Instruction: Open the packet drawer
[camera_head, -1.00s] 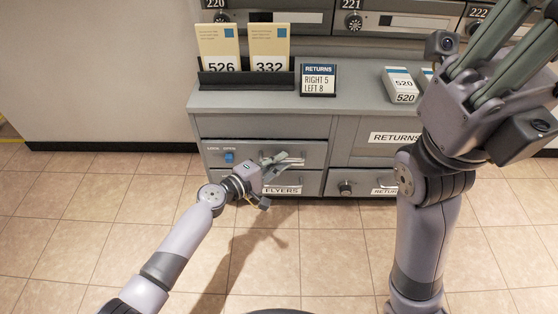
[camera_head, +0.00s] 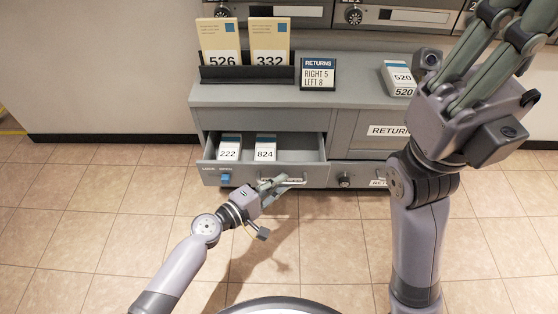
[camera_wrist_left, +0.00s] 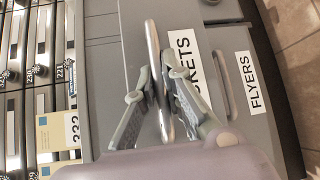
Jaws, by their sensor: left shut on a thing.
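The packet drawer (camera_head: 313,171) is pulled out from the grey cabinet. Two white packets, 222 (camera_head: 228,150) and 824 (camera_head: 265,150), stand inside it. Its label, partly hidden, ends in "KETS" in the left wrist view (camera_wrist_left: 186,50). My left gripper (camera_head: 283,184) is shut on the drawer's metal bar handle (camera_wrist_left: 153,45), with a finger on each side of it. A blue lock switch (camera_head: 225,179) sits at the left of the drawer front. My right gripper (camera_head: 510,35) is raised at the upper right, fingers apart and empty, away from the drawer.
A flyers label (camera_wrist_left: 254,83) marks the drawer below. A returns section (camera_head: 385,131) with a knob (camera_head: 345,180) lies to the right. On the counter stand cards 526 and 332 (camera_head: 270,45), a returns sign (camera_head: 318,74) and packet 520 (camera_head: 398,78). The tiled floor in front is free.

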